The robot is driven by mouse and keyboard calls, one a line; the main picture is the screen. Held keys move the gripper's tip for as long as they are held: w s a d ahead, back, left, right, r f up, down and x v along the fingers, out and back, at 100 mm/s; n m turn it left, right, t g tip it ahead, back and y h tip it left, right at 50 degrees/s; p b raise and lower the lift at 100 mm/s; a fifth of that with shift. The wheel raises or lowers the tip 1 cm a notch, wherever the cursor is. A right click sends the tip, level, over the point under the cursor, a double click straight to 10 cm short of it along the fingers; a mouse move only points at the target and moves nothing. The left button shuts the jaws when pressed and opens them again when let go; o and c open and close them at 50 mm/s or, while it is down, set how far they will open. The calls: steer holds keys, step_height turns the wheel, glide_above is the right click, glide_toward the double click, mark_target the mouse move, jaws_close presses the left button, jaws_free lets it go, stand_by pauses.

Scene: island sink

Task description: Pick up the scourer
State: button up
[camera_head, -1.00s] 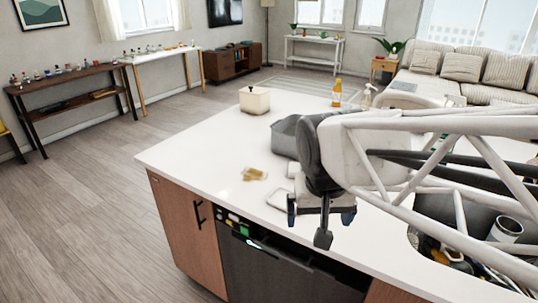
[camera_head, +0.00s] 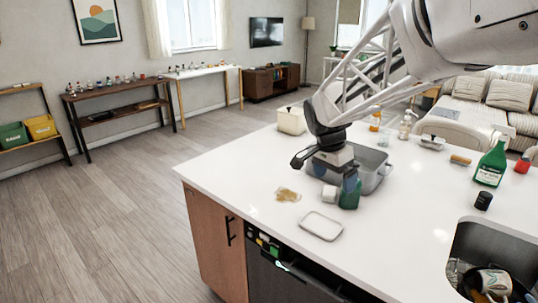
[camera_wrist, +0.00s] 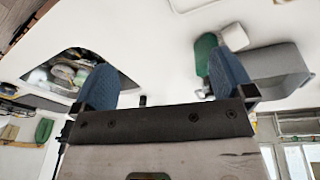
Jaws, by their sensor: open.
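A small dark green block (camera_head: 349,196), which looks like the scourer, stands on the white counter at the front of the grey basin. In the wrist view the green block (camera_wrist: 205,50) shows beside my right-hand finger, which partly hides it. A small white block (camera_head: 330,194) is close beside it, and it also shows in the wrist view (camera_wrist: 235,37). My gripper (camera_head: 335,177) is open, with blue fingers, just above these blocks. In the wrist view nothing shows between the fingers of my gripper (camera_wrist: 164,82). I cannot tell whether a finger touches the green block.
The grey basin (camera_head: 375,178) is right behind my gripper. A green spray bottle (camera_head: 491,163) and a black jar (camera_head: 484,200) stand right, near the sink (camera_head: 500,238). The counter's middle is clear.

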steer(key=w+d+f+m+g, duration=0.15)
steer(key=w+f+m, duration=0.35)
steer(key=w, duration=0.7)
steer(key=m+h, duration=0.2)
steer(key=m, duration=0.3)
glide_toward(329, 190)
step_height(329, 190, down, 2)
steer(key=shift+w+d+f+g, duration=0.1)
steer(key=shift+w+d+g, duration=0.05)
steer(key=shift+d+g, duration=0.1)
steer(key=shift+f, duration=0.15)
steer(key=shift+x, duration=1.2)
steer(key=shift+d, duration=0.1)
steer(key=shift+x, duration=2.55)
steer(key=shift+d, duration=0.1)
